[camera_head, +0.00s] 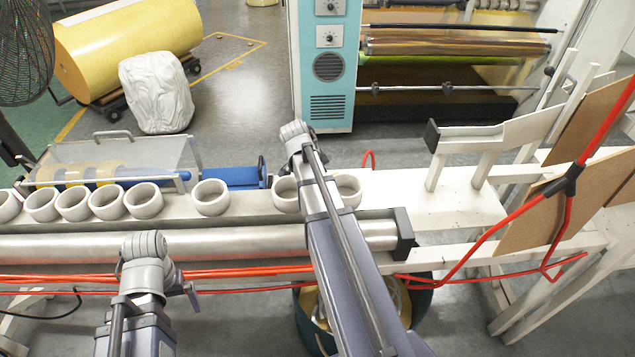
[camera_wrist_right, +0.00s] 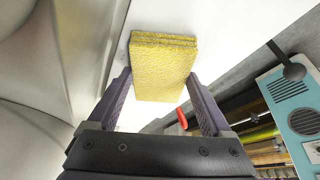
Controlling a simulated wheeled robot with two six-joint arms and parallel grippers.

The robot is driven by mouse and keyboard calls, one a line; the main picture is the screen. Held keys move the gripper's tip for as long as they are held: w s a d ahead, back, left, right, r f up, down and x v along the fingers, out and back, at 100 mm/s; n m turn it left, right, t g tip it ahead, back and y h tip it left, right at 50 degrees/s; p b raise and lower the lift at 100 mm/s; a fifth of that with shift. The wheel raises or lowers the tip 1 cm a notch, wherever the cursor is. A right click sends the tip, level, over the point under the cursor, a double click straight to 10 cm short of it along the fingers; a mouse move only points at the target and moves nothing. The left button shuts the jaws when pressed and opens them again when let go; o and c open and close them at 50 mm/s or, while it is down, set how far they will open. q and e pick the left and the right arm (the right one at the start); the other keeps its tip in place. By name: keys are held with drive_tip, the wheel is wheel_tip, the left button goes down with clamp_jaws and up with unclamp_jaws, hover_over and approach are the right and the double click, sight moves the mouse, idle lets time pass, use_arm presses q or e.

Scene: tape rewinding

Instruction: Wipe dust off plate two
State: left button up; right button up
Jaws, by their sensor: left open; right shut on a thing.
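A yellow sponge (camera_wrist_right: 163,68) is between the fingers of my right gripper (camera_wrist_right: 163,88), which is shut on it in the right wrist view. A white flat surface (camera_wrist_right: 225,35) lies beyond the sponge; whether they touch is unclear. In the head view my right arm crosses the bench, and its fingers and the sponge are hidden. My left gripper (camera_head: 145,248) is at the lower left, in front of the metal roller, with nothing seen in it; its fingers hardly show. A white bench plate (camera_head: 430,200) shows right of my right arm. I cannot tell which surface is plate two, and no dust is distinguishable.
Several white rings (camera_head: 211,197) stand along the bench behind the long metal roller (camera_head: 240,239). Red cables (camera_head: 225,273) run along the front. White posts (camera_head: 482,165) and brown boards stand at the right. A teal machine (camera_head: 328,70) is farther back.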

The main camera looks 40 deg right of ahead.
drive_tip(key=shift+s+d, duration=0.1)
drive_tip(key=shift+d, duration=0.05)
drive_tip(key=shift+s+d+f, duration=0.1)
drive_tip(key=shift+s+d, duration=0.4)
drive_tip(key=shift+d, duration=0.2)
drive_tip(key=shift+s+d, duration=0.45)
drive_tip(key=shift+d, duration=0.2)
drive_tip(key=shift+d, duration=0.1)
drive_tip(key=shift+s+d, duration=0.45)
drive_tip(key=shift+d, duration=0.3)
drive_tip(key=shift+s+d, duration=0.45)
drive_tip(key=shift+d, duration=0.25)
drive_tip(key=shift+w+a, duration=0.1)
drive_tip(key=shift+a, duration=0.05)
drive_tip(key=shift+w+a, duration=0.45)
drive_tip(key=shift+a, duration=0.25)
drive_tip(key=shift+w+a, duration=0.45)
drive_tip(key=shift+a, duration=0.25)
